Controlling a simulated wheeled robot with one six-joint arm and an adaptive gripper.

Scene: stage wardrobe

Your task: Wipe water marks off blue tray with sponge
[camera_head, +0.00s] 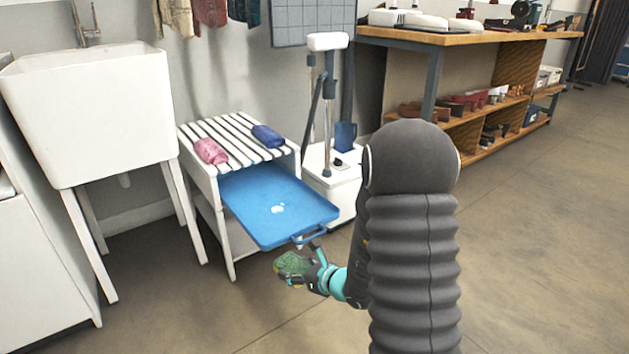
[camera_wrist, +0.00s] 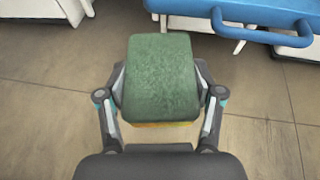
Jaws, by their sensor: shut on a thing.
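The blue tray (camera_head: 262,192) sticks out from the white slatted rack, with its handle toward me. Whitish water marks (camera_head: 278,209) lie on its surface near the middle. In the wrist view the tray's edge and handle (camera_wrist: 262,36) show at the top right. My gripper (camera_head: 296,266) is shut on the sponge (camera_head: 291,263), below and in front of the tray's near edge, apart from it. In the wrist view the sponge (camera_wrist: 160,78) shows a green face and a yellow-orange layer beneath, between both fingers of my gripper (camera_wrist: 161,95).
The rack (camera_head: 228,143) bears a pink bundle (camera_head: 211,151) and a blue bundle (camera_head: 267,136) on top. A white utility sink (camera_head: 90,115) stands left. A white steamer-like appliance (camera_head: 330,170) stands right of the tray. A wooden workbench (camera_head: 470,40) is behind; the floor in front is clear.

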